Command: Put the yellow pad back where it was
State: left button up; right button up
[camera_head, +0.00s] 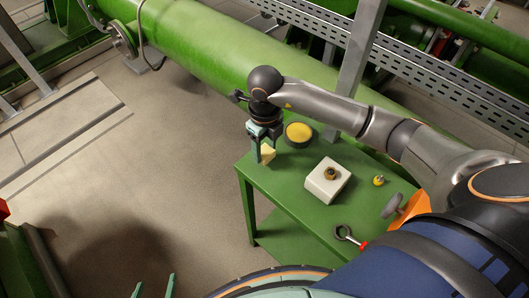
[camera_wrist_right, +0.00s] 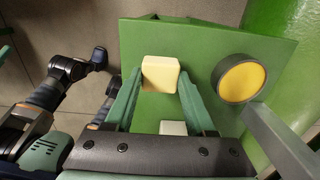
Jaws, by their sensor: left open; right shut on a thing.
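The yellow pad (camera_head: 268,153), a pale yellow block, is between the fingers of my right gripper (camera_head: 264,150) at the left end of the green table (camera_head: 280,185). In the right wrist view the pad (camera_wrist_right: 160,73) sits between the teal fingertips of my right gripper (camera_wrist_right: 160,88), which is shut on it. I cannot tell whether the pad touches the table top. My left gripper (camera_head: 155,288) shows only its two teal fingertips at the bottom edge of the head view, apart, empty and away from the table.
A round dark holder with a yellow top (camera_head: 299,132) stands beside the pad. A white box with a brass fitting (camera_head: 328,181), a small yellow knob (camera_head: 378,181) and a ring-ended tool (camera_head: 346,236) lie farther right. A green pipe (camera_head: 200,45) runs behind the table.

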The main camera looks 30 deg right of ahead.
aim_at(265, 152)
jog(key=shift+s+a+f, duration=0.1)
jog(key=shift+f, duration=1.15)
jog(key=shift+f, duration=0.1)
jog(key=o, duration=1.2)
notch_tip(265, 152, up, 12)
jog(key=shift+s, duration=0.1)
